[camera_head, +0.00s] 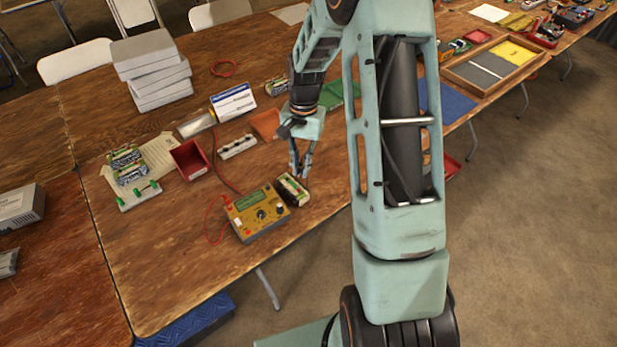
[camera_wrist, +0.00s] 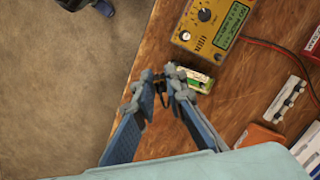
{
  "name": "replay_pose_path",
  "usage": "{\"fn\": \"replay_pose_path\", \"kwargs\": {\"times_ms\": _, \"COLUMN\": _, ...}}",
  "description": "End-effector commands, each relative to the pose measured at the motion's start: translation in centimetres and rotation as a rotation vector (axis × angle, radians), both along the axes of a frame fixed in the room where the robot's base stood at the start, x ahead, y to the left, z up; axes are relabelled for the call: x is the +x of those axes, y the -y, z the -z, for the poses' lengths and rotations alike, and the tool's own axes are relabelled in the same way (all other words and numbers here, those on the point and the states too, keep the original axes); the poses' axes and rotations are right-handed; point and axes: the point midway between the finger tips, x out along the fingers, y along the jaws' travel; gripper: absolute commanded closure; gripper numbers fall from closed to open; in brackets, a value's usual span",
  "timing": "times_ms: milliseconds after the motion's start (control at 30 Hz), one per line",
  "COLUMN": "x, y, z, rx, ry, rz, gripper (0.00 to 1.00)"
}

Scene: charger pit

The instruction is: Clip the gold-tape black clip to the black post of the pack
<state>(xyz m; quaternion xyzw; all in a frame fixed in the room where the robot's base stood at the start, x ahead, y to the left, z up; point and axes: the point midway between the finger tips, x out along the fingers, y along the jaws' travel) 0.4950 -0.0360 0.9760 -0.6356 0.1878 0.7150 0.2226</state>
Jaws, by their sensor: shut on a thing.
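My gripper (camera_head: 300,174) points down over the near part of the wooden table. In the wrist view its fingertips (camera_wrist: 160,86) are close together on a small black clip (camera_wrist: 159,88), with a black lead by it. The gold tape is too small to make out. The pack (camera_head: 293,190), a small block with a green and white wrap, lies beside the yellow charger (camera_head: 257,213). In the wrist view the pack (camera_wrist: 197,80) is just right of the fingertips. Its black post is not clear, and I cannot tell whether the clip touches it.
Red and black leads run from the charger across the table. A white strip (camera_head: 238,146), a red bin (camera_head: 191,160), an orange tray (camera_head: 265,123) and a blue-white box (camera_head: 234,101) stand farther back. Other packs (camera_head: 125,160) are at left. The table's front edge is close.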

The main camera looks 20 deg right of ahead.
Motion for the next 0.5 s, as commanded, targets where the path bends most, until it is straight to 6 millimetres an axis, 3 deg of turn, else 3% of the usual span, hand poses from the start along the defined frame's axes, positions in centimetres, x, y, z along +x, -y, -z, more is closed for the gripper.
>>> {"fn": "replay_pose_path", "kwargs": {"times_ms": 500, "x": 7.9, "y": -1.1, "z": 0.1, "rx": 0.0, "ry": 0.0, "rz": -0.625, "gripper": 1.0}}
